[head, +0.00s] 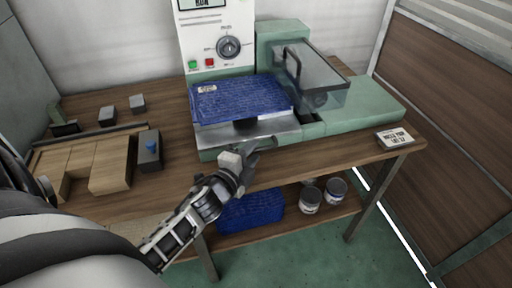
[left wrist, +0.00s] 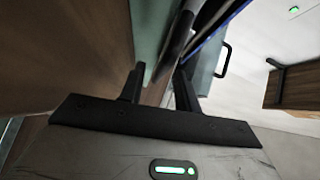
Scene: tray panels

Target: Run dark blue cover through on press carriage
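The dark blue cover (head: 240,98) lies flat on the press carriage (head: 250,132), outside the press body, with a small pale label at its far left corner. My left gripper (head: 262,147) is at the front edge of the carriage, below the cover. In the left wrist view its two fingers (left wrist: 160,88) stand apart, with a grey bar (left wrist: 177,38) in or just beyond the gap; I cannot tell whether they touch it. A blue edge (left wrist: 212,28) shows above the fingers. My right gripper is not in view.
The green press (head: 365,103) has a clear guard (head: 322,80) with a dark handle. A control box (head: 215,35) stands behind. Wooden blocks (head: 110,165) lie at left, a small sign (head: 394,137) at right. A blue bundle (head: 250,211) and cans (head: 310,199) sit on the lower shelf.

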